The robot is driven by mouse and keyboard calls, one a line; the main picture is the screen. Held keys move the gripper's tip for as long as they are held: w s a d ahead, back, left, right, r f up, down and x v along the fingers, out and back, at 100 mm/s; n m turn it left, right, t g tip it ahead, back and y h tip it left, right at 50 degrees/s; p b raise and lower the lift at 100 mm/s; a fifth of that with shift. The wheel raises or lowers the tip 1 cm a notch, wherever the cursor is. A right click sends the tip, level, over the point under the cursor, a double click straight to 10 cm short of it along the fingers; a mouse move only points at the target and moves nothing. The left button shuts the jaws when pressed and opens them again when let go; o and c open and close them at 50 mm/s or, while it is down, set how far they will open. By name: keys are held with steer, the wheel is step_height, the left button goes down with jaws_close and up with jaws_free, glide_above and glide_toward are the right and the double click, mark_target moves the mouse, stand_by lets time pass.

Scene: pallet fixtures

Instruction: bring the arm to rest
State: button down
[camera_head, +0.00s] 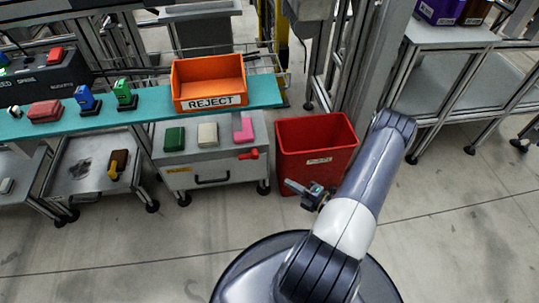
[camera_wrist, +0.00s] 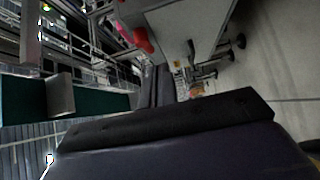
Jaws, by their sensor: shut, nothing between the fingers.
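My arm (camera_head: 356,205) rises from my base in the lower middle of the head view and bends at its elbow on the right. My gripper (camera_head: 292,186) hangs in front of the red bin (camera_head: 316,148), pointing left. It looks small and dark there, shut and empty. In the wrist view a dark part of my own wrist fills the lower half, and the dark fingers (camera_wrist: 156,86) show above it. Most of my forearm beyond the elbow is hidden.
A teal shelf (camera_head: 150,106) carries an orange REJECT bin (camera_head: 209,82) and several small blocks. Below it stands a grey cart (camera_head: 209,178) with green, white and pink pieces on top. Metal racks (camera_head: 462,90) stand at right. The floor at lower left and right is clear.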

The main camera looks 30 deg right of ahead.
stand_by(0.3)
steer(key=w+d+b+x, duration=0.1)
steer(key=d+b+x, duration=0.1)
steer(key=x, duration=1)
steer(key=shift+w+b, duration=0.3)
steer(key=shift+b, duration=0.2)
steer(key=shift+r, duration=0.15)
